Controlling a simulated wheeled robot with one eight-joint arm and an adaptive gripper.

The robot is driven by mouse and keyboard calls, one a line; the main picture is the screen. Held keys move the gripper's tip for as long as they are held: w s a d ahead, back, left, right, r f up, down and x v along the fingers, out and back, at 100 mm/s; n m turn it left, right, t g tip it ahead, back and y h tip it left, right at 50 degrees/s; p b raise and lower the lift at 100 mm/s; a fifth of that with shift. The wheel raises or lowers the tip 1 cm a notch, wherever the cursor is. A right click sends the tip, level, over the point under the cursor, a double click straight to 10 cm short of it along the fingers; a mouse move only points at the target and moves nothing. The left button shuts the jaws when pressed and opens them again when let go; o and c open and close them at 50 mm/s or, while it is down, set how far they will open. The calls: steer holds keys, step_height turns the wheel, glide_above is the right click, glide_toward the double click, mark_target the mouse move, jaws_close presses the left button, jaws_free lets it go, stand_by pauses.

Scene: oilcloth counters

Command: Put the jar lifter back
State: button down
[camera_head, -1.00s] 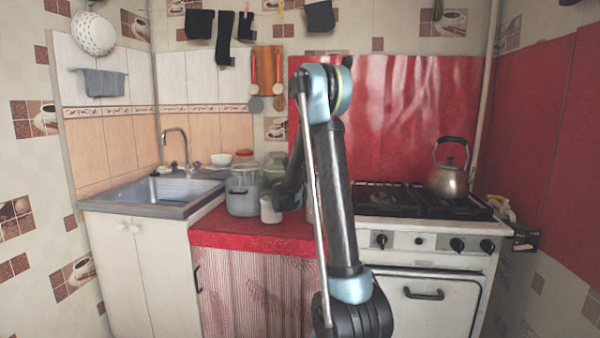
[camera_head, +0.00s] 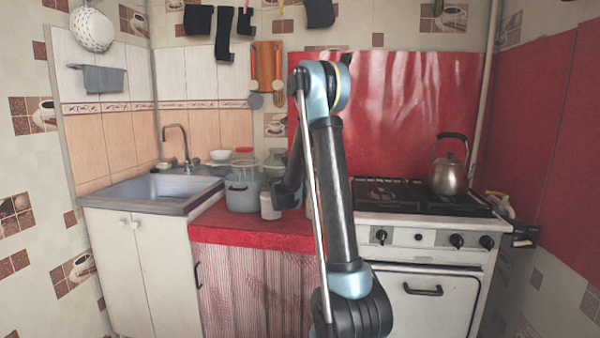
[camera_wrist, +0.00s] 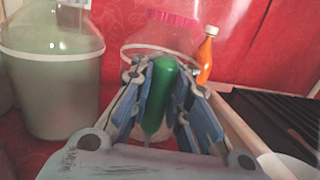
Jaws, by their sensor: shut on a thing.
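In the wrist view my gripper (camera_wrist: 170,78) has its blue-padded fingers closed around a long green thing, which I take to be the jar lifter (camera_wrist: 160,95). It stands lengthwise between the pads, pointing away from the camera; its lower end is partly hidden by my gripper. A clear glass jar with a pink lid (camera_wrist: 172,20) is just behind it.
An orange bottle (camera_wrist: 206,60) is behind right. The stove (camera_head: 430,225) with a kettle (camera_head: 450,178) is at right, the sink (camera_head: 160,188) at left.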

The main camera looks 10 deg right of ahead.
steer(key=shift+f, duration=0.2)
steer(key=c, duration=1.4)
jaws_free()
steer(key=shift+c, duration=0.2)
